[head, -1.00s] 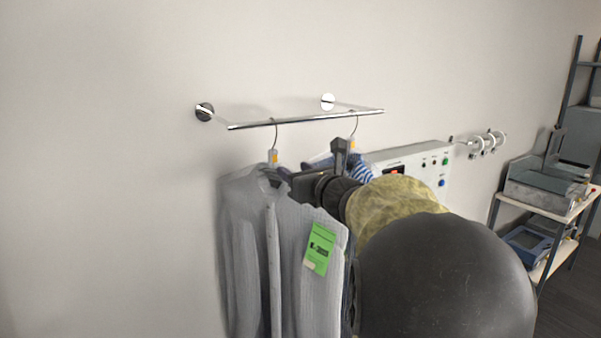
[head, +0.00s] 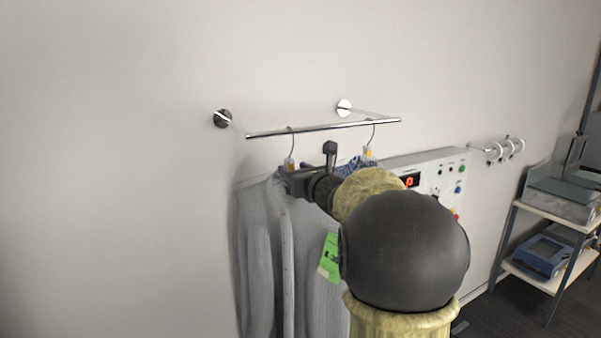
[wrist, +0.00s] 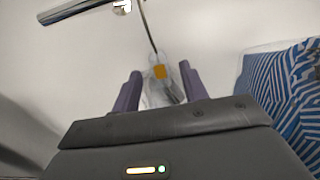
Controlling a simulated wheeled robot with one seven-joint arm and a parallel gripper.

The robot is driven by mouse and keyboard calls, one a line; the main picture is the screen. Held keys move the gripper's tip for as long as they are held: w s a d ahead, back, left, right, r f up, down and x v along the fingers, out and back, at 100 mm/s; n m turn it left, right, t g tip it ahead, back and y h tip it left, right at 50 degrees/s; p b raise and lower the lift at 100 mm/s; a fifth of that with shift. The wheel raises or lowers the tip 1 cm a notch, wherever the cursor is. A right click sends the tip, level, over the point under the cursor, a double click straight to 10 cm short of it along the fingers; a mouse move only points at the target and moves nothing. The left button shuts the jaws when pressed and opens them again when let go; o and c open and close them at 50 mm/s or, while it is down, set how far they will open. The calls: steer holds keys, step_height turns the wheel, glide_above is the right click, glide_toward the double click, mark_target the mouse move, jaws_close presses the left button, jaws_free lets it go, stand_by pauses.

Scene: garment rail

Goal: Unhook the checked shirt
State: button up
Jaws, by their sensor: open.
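A grey, finely lined garment (head: 262,255) with a green tag (head: 329,258) hangs from the left hanger (head: 290,163) on the rail (head: 325,128). A blue-and-white patterned garment hangs behind it, mostly hidden by my arm; in the wrist view this garment (wrist: 285,90) looks striped at the right. I cannot make out a clear check on either. My gripper (head: 285,180) is at the left hanger's neck. In the wrist view its open fingers (wrist: 161,88) stand either side of a clear hanger neck with an orange mark (wrist: 159,72); contact cannot be told.
The right hanger (head: 369,152) is close behind my wrist. A shelf unit (head: 535,210) stands at far right. The wall left of the rail is clear.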

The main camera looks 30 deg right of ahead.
mark_target(291, 163)
steer(key=shift+w+a, duration=0.1)
steer(key=shift+w, duration=1.95)
steer(key=shift+c, duration=0.4)
jaws_close()
steer(key=shift+s, duration=0.1)
steer(key=shift+r, duration=0.15)
steer(key=shift+r, duration=0.35)
steer(key=shift+r+p, duration=0.75)
steer(key=shift+r, duration=0.55)
